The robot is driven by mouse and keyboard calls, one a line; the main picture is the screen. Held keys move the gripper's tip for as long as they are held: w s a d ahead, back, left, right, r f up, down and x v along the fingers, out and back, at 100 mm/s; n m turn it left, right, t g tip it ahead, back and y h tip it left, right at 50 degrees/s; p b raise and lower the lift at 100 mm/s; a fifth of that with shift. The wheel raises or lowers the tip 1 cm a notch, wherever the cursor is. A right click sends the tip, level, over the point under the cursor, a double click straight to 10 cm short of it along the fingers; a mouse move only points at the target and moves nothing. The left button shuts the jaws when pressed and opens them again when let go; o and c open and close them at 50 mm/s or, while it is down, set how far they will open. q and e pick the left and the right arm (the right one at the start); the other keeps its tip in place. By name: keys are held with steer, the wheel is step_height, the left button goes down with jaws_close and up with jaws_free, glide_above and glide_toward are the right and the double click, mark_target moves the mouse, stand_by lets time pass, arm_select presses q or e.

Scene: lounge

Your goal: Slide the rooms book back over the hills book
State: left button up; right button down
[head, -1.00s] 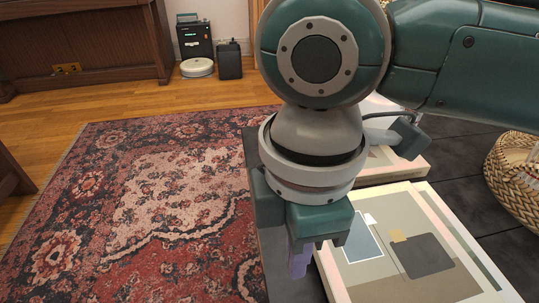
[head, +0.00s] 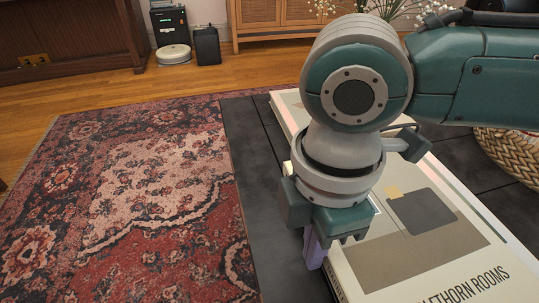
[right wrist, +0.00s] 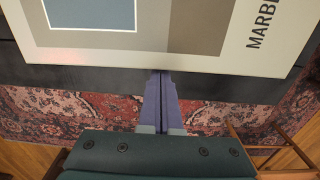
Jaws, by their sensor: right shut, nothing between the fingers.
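The rooms book (head: 390,265) is a beige book with a dark grey square and the letters "THORN ROOMS" on its cover. It lies flat on the dark table. In the right wrist view its cover (right wrist: 210,52) shows a blue panel and the letters "MARBL". A pale strip of another book (head: 478,205) shows along its right side, seemingly beneath it; its title is hidden, so I cannot tell whether it is the hills book. My right gripper (head: 314,250), with purple fingers, is shut and empty at the rooms book's left edge. The fingertips (right wrist: 160,78) appear at or very close to that edge. My left gripper is out of view.
A pale book cover (head: 288,108) shows behind my right wrist. A woven basket (head: 505,150) stands on the table at the right. The dark table (head: 262,165) is bare left of the books, with a patterned red rug (head: 140,200) beyond its edge.

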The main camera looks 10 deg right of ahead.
mark_target(400, 230)
steer(key=d+p, duration=0.2)
steer(key=shift+d+r+p, duration=0.1)
steer(key=shift+r+p, duration=0.2)
steer(key=shift+r, duration=0.05)
steer(key=d+p, duration=0.1)
steer(key=d, duration=0.1)
steer(key=d+p, duration=0.1)
steer(key=d, duration=0.1)
steer(key=shift+w+f, duration=0.1)
steer(key=shift+f, duration=0.1)
steer(key=shift+d+f, duration=0.1)
steer(key=shift+d, duration=0.1)
steer(key=shift+a, duration=0.1)
